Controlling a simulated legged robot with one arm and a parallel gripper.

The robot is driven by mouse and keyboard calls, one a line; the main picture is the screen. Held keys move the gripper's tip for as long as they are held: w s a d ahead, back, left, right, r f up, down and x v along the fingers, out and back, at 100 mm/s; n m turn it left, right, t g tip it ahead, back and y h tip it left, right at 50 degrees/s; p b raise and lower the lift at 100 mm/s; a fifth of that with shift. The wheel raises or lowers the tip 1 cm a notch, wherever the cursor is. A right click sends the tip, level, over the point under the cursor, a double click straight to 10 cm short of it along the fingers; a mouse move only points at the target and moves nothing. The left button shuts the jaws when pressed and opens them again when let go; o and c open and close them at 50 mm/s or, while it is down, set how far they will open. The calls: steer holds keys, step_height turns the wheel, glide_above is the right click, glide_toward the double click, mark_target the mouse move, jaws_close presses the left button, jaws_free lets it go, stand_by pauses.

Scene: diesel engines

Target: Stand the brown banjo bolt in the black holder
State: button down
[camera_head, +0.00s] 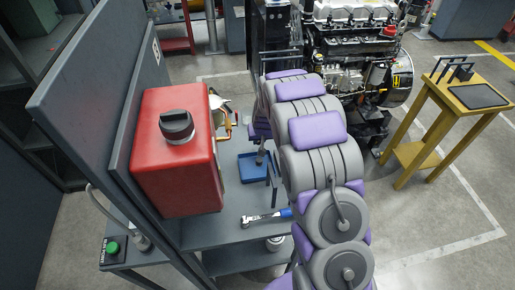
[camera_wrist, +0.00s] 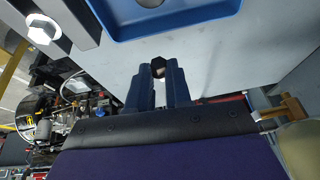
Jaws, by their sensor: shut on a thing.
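My gripper (camera_wrist: 158,88) shows in the wrist view with its two blue fingers close together, shut on a small dark hex-headed piece (camera_wrist: 158,66) at their tips. This looks like the banjo bolt, but its brown colour is not clear and its shank is mostly hidden. In the head view my gripper (camera_head: 261,156) is low over the grey bench, beside or above the blue tray; the held piece is too small to make out. A black rack-like thing (camera_head: 455,71) stands on the wooden table at the right; I cannot tell whether it is the black holder.
The blue tray (camera_head: 241,168) lies on the grey bench (camera_head: 225,235), its rim (camera_wrist: 190,33) near the fingers. A red tank (camera_head: 172,180) stands left of my arm. A blue-handled tool (camera_head: 265,217) lies in front. An engine (camera_head: 350,65) stands behind. A flat black tray (camera_head: 478,96) lies on the wooden table.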

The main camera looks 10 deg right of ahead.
mark_target(256, 149)
steer(key=shift+d+f, duration=0.15)
steer(key=shift+f, duration=0.35)
steer(key=f, duration=0.1)
steer(key=a+f, duration=0.1)
steer(key=f, duration=0.1)
steer(key=shift+a+b, duration=0.25)
steer(key=shift+b, duration=0.15)
steer(key=shift+a+r, duration=0.15)
steer(key=shift+a, duration=0.3)
steer(key=shift+d, duration=0.4)
steer(key=c, duration=1.1)
jaws_free()
steer(key=shift+d, duration=0.65)
steer(key=shift+o, duration=0.3)
steer(key=shift+a, duration=0.9)
steer(key=shift+d, duration=0.7)
steer(key=shift+a, duration=0.1)
